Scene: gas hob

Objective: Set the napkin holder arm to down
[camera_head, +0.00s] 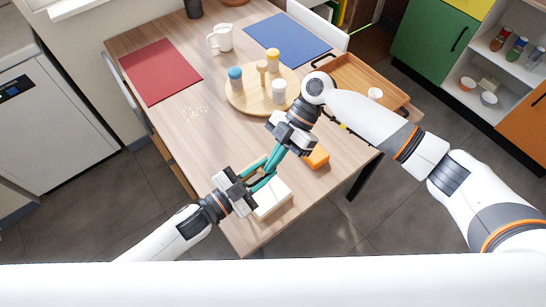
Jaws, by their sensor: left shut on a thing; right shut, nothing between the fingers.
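The napkin holder (272,200), with a white stack of napkins, is near the front edge of the wooden table. My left gripper (268,176) is directly above it with its teal fingers close together, and seems shut on the napkin holder's arm. The arm is hidden by the fingers, so I cannot tell its angle. My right gripper (272,164) reaches down from the upper right. It is shut and empty, with its fingertips beside the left fingers; whether they touch is unclear.
An orange block (317,157) lies right of the napkin holder. A round wooden board (240,101) carries several shakers. A wooden tray (352,76), a white jug (221,38), red (160,71) and blue (287,39) mats lie farther back. White crumbs (192,112) lie mid-left.

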